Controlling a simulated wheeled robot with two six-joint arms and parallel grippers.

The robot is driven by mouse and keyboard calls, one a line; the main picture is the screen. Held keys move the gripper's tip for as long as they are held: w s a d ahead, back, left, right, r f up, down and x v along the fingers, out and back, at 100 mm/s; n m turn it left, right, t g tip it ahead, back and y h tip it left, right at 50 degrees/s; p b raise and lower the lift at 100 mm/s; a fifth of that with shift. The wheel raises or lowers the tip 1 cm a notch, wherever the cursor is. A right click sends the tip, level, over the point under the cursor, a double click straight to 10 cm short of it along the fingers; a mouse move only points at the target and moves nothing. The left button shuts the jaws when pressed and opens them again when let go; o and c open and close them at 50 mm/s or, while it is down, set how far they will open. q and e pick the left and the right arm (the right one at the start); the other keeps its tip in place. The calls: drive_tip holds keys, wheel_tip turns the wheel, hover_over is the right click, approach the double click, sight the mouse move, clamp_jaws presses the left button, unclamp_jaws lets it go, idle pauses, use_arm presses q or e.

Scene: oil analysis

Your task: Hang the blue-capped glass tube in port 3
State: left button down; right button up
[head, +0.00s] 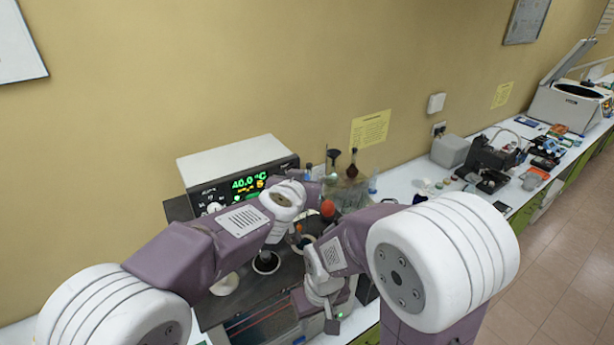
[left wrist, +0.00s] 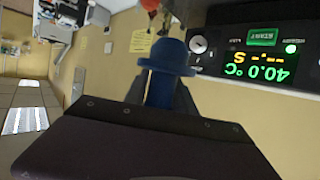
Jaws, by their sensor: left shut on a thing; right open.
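My left gripper (head: 314,184) is in front of the bath controller, mostly hidden by its own wrist in the head view. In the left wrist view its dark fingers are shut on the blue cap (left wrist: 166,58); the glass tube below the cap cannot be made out. The bath (head: 255,300) has a dark top with a black ring port (head: 266,262) and a pale round piece (head: 228,284) beside it. Port numbers cannot be read. My right gripper (head: 325,300) is lower, over the right part of the bath, open; its fingertips are hard to make out.
The controller (head: 240,178) reads 40.0 °C and also shows in the left wrist view (left wrist: 255,55). Glassware, including a dark flask (head: 352,170), stands behind the left gripper. A red-orange ball (head: 328,209) is between the arms. The counter right holds clutter.

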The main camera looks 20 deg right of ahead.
use_arm(q)
wheel_tip(320, 180, down, 2)
drive_tip(key=shift+s+a, duration=0.1)
drive_tip(key=shift+s, duration=0.05)
drive_tip(key=f+b, duration=0.4)
drive_tip(key=f, duration=0.1)
drive_tip(key=f+b, duration=0.5)
drive_tip(key=w+d+f+b, duration=0.1)
drive_tip(key=f+b, duration=0.3)
drive_tip(key=f, duration=0.2)
drive_tip(key=shift+b, duration=0.35)
use_arm(e)
wheel_tip(320, 180, down, 14)
drive_tip(key=shift+w+d, duration=0.3)
drive_tip(key=shift+w, duration=0.05)
use_arm(q)
drive_tip(key=shift+a, duration=0.1)
use_arm(e)
drive_tip(key=shift+s+r, duration=0.1)
use_arm(q)
drive_tip(key=shift+f, duration=0.45)
use_arm(e)
drive_tip(key=shift+f, duration=0.35)
